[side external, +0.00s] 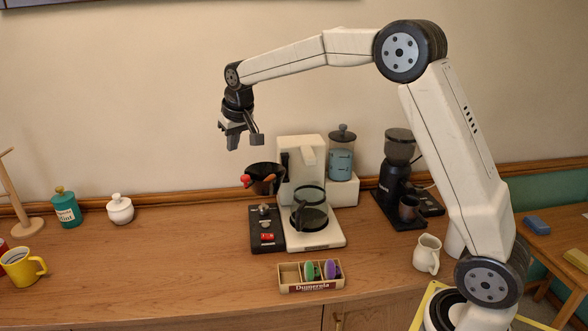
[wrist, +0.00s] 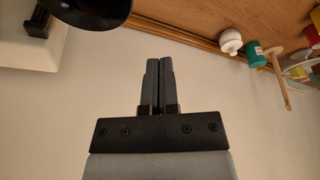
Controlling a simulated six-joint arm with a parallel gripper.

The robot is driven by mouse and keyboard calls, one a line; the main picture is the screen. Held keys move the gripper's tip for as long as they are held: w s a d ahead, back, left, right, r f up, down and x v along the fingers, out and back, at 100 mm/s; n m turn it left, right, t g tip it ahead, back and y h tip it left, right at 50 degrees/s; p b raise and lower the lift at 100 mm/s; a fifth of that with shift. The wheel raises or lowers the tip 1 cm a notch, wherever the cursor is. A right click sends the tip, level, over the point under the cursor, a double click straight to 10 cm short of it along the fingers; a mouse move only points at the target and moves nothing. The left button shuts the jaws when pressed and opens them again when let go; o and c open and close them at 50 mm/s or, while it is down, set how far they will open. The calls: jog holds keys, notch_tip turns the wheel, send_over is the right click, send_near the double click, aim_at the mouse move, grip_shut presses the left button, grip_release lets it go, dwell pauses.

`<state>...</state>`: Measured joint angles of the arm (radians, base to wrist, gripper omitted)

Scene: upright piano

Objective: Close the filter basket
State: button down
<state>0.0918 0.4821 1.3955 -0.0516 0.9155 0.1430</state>
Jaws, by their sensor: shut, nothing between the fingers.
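The filter basket (side external: 267,174) is a dark cone-shaped holder with a red-tipped handle (side external: 246,181). It stands swung out to the left of the white coffee maker (side external: 309,156), in the side external view. A glass carafe (side external: 309,213) with a black handle sits on the coffee maker's base. My gripper (side external: 244,141) hangs pointing down, above and slightly left of the basket, apart from it. In the wrist view my gripper's fingers (wrist: 160,62) are together and empty. A black rounded edge at the top left there looks like the basket (wrist: 95,8).
A black switch box (side external: 265,230) stands left of the coffee maker, and a small tray of coloured pods (side external: 311,283) in front.

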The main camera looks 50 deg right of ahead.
notch_tip(320, 180, down, 6)
jog(key=s, duration=0.2)
jog(key=shift+a, duration=0.2)
dwell(0.5)
jog(key=shift+s+n, duration=0.4)
jog(key=shift+s, duration=0.25)
dwell(0.6)
jog(key=s+d+n+g+y, duration=0.2)
jog(key=s+d+n+y, duration=0.2)
jog(key=s+d+n, duration=1)
jog(key=shift+s+d+n, duration=0.4)
jog(key=shift+s+d, duration=0.1)
jog(key=shift+s, duration=0.6)
dwell(0.7)
